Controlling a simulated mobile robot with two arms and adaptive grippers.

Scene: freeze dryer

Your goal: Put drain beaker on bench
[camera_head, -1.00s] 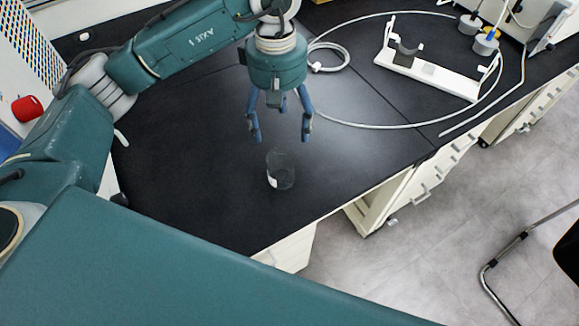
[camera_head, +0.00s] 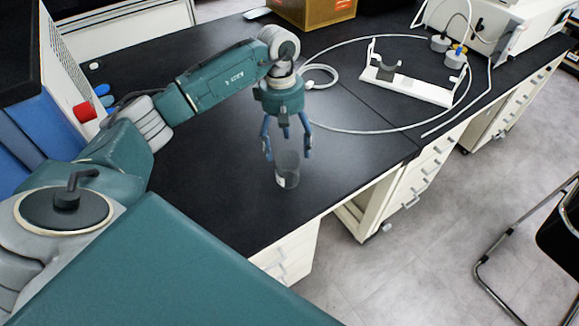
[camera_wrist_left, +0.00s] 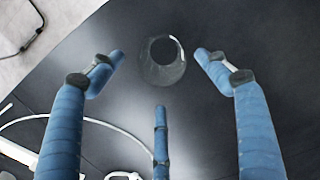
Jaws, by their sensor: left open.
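The drain beaker (camera_head: 288,170) is a clear, greyish glass vessel with a small white label. It stands upright on the black bench (camera_head: 215,190), near the bench's front edge. In the left wrist view the beaker (camera_wrist_left: 162,62) shows from above, beyond and between the spread fingers. My left gripper (camera_head: 288,152) is open and empty, with blue fingers pointing down just above and behind the beaker. In the left wrist view the left gripper (camera_wrist_left: 160,80) has its fingers wide apart, none seen touching the beaker. My right gripper is not in view.
A white stand (camera_head: 410,82) and a looped white tube (camera_head: 385,130) lie at the back right of the bench. A cardboard box (camera_head: 312,10) is at the back. A red object (camera_head: 84,112) is at the left. A chair (camera_head: 560,230) stands on the floor.

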